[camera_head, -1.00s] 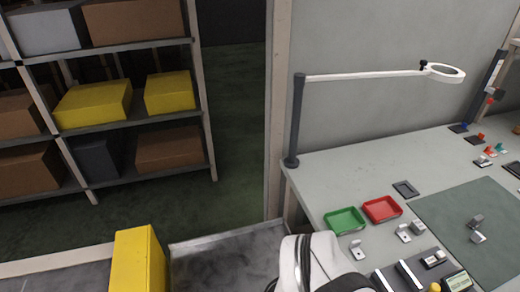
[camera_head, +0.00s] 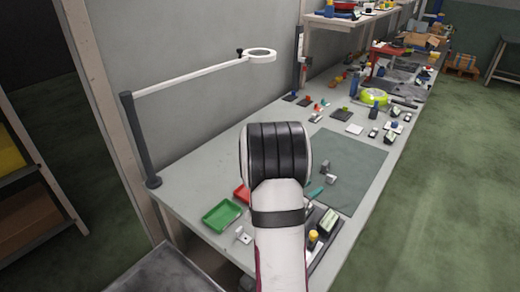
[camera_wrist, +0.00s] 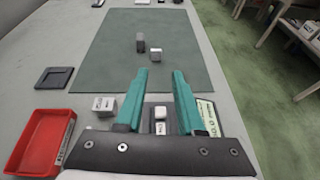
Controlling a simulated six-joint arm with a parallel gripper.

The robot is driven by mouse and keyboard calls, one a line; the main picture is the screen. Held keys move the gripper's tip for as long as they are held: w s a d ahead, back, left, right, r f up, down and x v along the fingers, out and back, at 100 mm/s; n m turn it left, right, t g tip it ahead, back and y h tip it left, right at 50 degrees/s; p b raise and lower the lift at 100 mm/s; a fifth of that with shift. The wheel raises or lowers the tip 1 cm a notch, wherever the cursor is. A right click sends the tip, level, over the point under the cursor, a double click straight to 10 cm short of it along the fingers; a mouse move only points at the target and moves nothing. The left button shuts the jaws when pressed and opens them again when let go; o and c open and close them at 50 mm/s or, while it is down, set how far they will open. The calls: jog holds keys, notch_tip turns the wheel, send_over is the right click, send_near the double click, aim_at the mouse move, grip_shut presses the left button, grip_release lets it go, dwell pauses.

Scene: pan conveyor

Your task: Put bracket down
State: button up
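My gripper (camera_wrist: 160,74) shows two teal fingers, spread apart with nothing held between them. In the head view my arm hides most of it; a teal fingertip (camera_head: 315,192) shows beside the arm. A grey metal bracket (camera_wrist: 140,43) stands on the dark green mat, with a second small grey piece (camera_wrist: 155,55) close to it, ahead of the fingertips. This group also shows in the head view (camera_head: 329,178). Another light grey bracket (camera_wrist: 103,104) lies left of the fingers, off the mat; it also shows in the head view (camera_head: 243,235).
The green mat (camera_head: 350,150) is mostly bare. A red tray (camera_wrist: 40,135) and a green tray (camera_head: 221,215) sit at the left. A dark shallow tray (camera_wrist: 54,78) is near the mat. A black holder with white blocks (camera_wrist: 160,113) lies below the fingers. A lamp (camera_head: 200,72) overhangs the bench.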

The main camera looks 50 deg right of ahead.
jog(key=n, duration=0.1)
send_near(329, 177)
jog(key=x, duration=0.5)
jog(key=shift+s, duration=0.1)
jog(key=x, duration=0.5)
jog(key=shift+d+r, duration=0.1)
jog(key=shift+d, duration=0.3)
grip_shut()
